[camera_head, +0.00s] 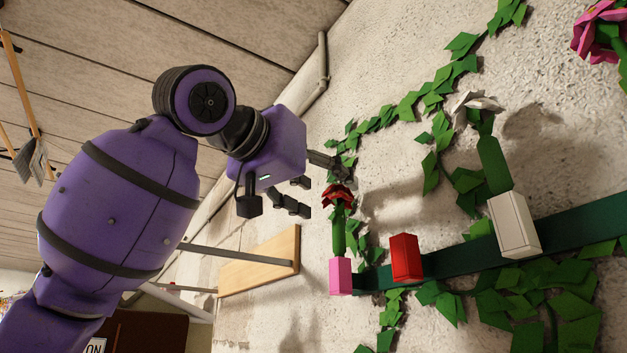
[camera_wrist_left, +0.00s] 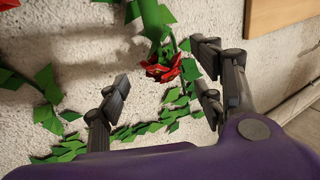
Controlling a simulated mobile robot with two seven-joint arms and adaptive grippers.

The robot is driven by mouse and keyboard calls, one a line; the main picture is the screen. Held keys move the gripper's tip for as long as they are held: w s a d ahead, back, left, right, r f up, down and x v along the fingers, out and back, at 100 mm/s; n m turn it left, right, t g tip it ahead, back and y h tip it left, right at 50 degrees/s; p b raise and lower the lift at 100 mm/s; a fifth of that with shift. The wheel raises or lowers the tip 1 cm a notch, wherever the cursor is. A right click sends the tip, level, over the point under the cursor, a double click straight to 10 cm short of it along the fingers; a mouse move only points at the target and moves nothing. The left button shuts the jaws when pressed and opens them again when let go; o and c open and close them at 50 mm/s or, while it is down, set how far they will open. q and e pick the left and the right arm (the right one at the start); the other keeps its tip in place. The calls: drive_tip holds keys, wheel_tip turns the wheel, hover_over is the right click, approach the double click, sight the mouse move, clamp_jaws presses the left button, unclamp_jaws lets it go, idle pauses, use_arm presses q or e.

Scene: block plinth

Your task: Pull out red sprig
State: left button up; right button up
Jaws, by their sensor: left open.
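The red sprig has a red flower (camera_head: 337,196) on a green stem (camera_head: 339,235), standing upright in a pink block (camera_head: 340,277) at the left end of the dark green shelf (camera_head: 575,220). My left gripper (camera_head: 322,188) is open, with its fingers above and around the level of the flower. In the left wrist view the red flower (camera_wrist_left: 163,70) shows between the spread fingers (camera_wrist_left: 158,85), with no visible contact. The red block (camera_head: 405,258) beside the pink one holds no sprig. My right gripper is not in view.
A white block (camera_head: 514,225) with a white-flowered sprig (camera_head: 480,105) stands to the right on the shelf. A pink flower (camera_head: 600,30) shows at top right. Ivy (camera_head: 420,100) covers parts of the rough pale wall. A wooden board (camera_head: 260,262) juts out below my gripper.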

sight(330, 192)
use_arm(q)
drive_tip(key=x, duration=0.4)
drive_tip(key=shift+w+d+f, duration=0.1)
drive_tip(key=shift+w+f, duration=0.05)
drive_tip(key=c, duration=1.3)
drive_tip(key=shift+r, duration=3.15)
drive_tip(key=shift+c, duration=0.3)
